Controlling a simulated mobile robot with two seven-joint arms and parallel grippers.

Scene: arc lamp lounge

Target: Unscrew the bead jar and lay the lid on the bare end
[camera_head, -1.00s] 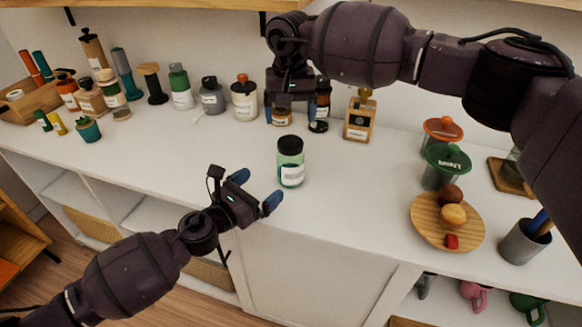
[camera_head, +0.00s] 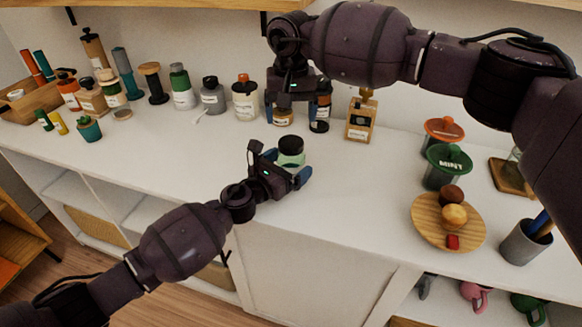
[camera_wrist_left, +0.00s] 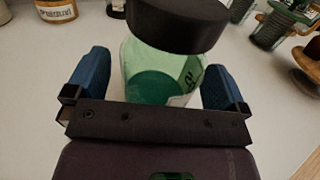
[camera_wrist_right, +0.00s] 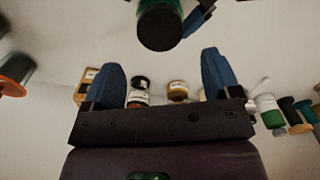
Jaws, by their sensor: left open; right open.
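The bead jar is a clear jar with green contents (camera_head: 291,159) and a black lid (camera_head: 290,144). It stands upright on the white counter, lid on. In the left wrist view the jar body (camera_wrist_left: 162,75) is between the two blue fingers of my left gripper (camera_wrist_left: 160,85), under its black lid (camera_wrist_left: 178,22). My left gripper (camera_head: 287,178) is open around the jar, with a gap visible at both fingers. My right gripper (camera_head: 297,115) is open and empty above the counter, behind the jar. The right wrist view shows the black lid (camera_wrist_right: 160,29) beyond its fingers (camera_wrist_right: 165,75).
A green-lidded canister (camera_head: 447,165), a round wooden plate (camera_head: 426,221) and a grey cup (camera_head: 524,243) stand right. The counter (camera_head: 360,185) between is clear.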

